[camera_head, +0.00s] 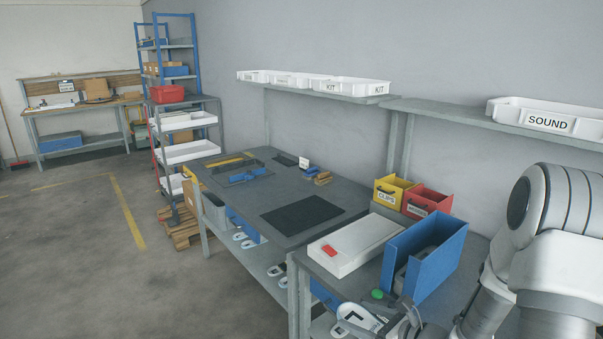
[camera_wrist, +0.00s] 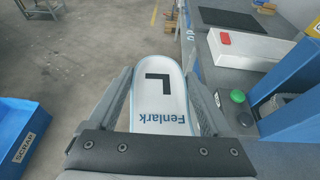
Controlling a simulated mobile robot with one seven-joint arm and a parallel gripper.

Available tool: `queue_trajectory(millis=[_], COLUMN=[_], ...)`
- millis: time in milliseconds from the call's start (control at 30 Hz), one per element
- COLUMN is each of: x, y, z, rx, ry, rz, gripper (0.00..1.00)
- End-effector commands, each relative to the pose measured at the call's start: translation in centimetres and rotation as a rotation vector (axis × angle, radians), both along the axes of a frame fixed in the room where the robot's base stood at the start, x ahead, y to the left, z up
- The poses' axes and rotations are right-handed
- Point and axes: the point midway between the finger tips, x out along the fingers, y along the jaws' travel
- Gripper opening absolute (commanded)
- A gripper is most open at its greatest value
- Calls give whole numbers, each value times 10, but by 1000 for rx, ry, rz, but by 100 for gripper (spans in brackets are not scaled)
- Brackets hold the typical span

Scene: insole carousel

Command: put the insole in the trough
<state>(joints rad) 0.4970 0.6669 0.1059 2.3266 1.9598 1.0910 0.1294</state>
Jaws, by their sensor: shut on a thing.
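A white insole with a black L and the word Fenlark (camera_wrist: 160,100) is between the fingers of my gripper (camera_wrist: 161,84), which is shut on it. In the head view the insole (camera_head: 357,318) shows at the bottom, beside the front of the near bench and close to my gripper (camera_head: 398,318). A blue open-topped trough (camera_head: 440,277) stands on the near bench, up and right of the insole. A grey shape shows inside it. In the wrist view, blue walls (camera_wrist: 297,122) at the right edge appear to be the trough, apart from the insole.
A white box with a red piece (camera_head: 345,250) sits beside the trough. A green button (camera_head: 377,294) is at the bench edge near my gripper. Yellow CLIPS (camera_head: 388,196) and red (camera_head: 421,206) bins stand behind. A blue SCRAP bin (camera_wrist: 22,135) is at left in the wrist view.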

Motion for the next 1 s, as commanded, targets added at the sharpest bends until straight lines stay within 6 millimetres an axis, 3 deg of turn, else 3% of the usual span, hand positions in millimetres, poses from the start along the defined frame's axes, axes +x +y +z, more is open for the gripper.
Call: queue_trajectory(millis=[333,800,1000], x=[-7,-8,-14], y=[-6,-8,-8], z=[-5,-6,-34], rx=[-21,-24,-21], ry=[22,25,31], rz=[-195,-213,-210], gripper=[21,21,21])
